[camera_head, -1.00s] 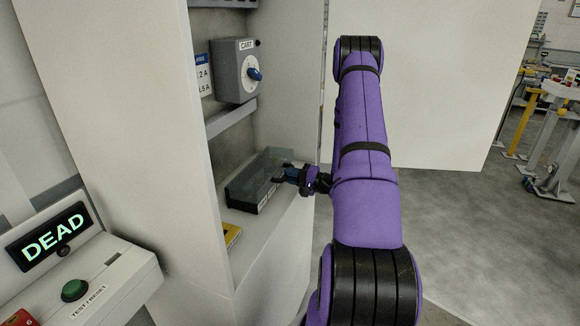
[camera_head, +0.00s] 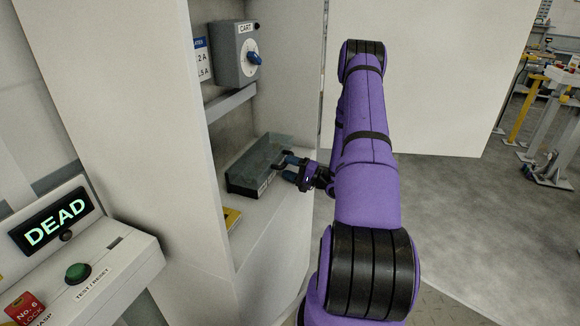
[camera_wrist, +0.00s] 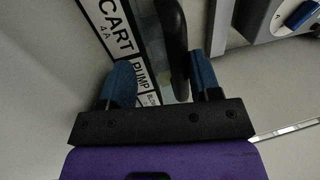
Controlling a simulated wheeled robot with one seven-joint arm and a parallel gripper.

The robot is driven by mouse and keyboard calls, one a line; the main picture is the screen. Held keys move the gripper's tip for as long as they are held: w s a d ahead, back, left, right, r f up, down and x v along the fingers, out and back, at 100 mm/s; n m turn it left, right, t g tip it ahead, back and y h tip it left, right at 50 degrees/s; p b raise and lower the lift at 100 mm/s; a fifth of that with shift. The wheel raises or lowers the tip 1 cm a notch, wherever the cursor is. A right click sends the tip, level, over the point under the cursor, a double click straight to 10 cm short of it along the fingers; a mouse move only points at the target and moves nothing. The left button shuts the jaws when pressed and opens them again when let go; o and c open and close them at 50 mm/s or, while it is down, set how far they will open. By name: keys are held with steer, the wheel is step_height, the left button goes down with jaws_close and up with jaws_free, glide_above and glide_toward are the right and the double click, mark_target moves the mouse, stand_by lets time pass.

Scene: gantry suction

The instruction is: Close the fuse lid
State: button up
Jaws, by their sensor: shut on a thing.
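The fuse box (camera_head: 247,184) is a dark, low tray on the cabinet shelf in the head view. Its lid (camera_head: 268,152) is a see-through grey-green panel that looks raised above the tray; its exact angle is hard to tell. My gripper (camera_head: 286,168) is at the box's right end, its fingers at the lid's edge. In the wrist view, my gripper's blue fingers (camera_wrist: 160,82) stand on either side of a dark bar (camera_wrist: 174,45), which seems to belong to the lid. The bar lies close to the right finger. The contact itself is partly hidden.
A label strip (camera_wrist: 118,38) reading CART and PUMP lies beside the fingers. A grey CART switch (camera_head: 238,55) with a blue knob is above the box. A yellow item (camera_head: 232,219) lies on the shelf in front. A DEAD display (camera_head: 55,223) stands left. Cabinet walls enclose the shelf.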

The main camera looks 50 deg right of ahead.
steer(key=shift+s+f, duration=0.1)
steer(key=shift+f, duration=0.1)
steer(key=shift+s+d, duration=0.1)
steer(key=shift+s, duration=0.1)
steer(key=v, duration=1)
steer(key=shift+r, duration=0.15)
steer(key=shift+s+d, duration=0.1)
steer(key=shift+r, duration=0.1)
